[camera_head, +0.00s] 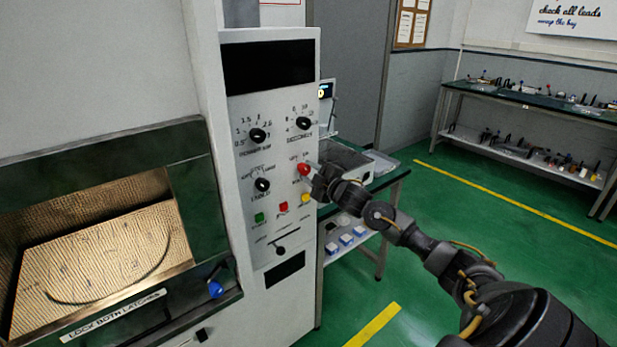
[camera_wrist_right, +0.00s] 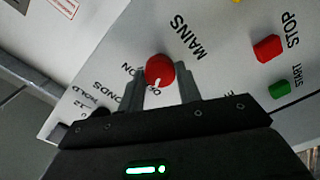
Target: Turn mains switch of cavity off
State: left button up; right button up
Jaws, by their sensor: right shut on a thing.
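The mains switch is a red round knob (camera_head: 304,170) on the upper right part of the white control panel (camera_head: 237,170). In the right wrist view the red knob (camera_wrist_right: 160,70) sits between my fingertips, with the word MAINS printed beside it. My right gripper (camera_head: 312,174) reaches in from the right and is shut on the knob; it also shows in the right wrist view (camera_wrist_right: 163,88). The ON and OFF lettering around the knob is partly covered by the fingers, and I cannot tell which way the knob points. My left gripper is not in view.
Below the knob are a red button (camera_head: 283,206), a yellow button (camera_head: 305,198) and a green button (camera_head: 259,217). Black dials (camera_head: 257,135) sit above. The cavity door (camera_head: 100,240) is at the left. A bench (camera_head: 385,180) stands behind my right arm.

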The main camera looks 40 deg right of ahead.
jog(key=shift+n, duration=0.4)
jog(key=o, duration=1)
jog(key=shift+s, duration=0.1)
jog(key=shift+s+f+b, duration=0.15)
jog(key=shift+s+b, duration=0.15)
jog(key=s+b, duration=0.2)
jog(key=s, duration=0.8)
jog(key=shift+a, duration=0.15)
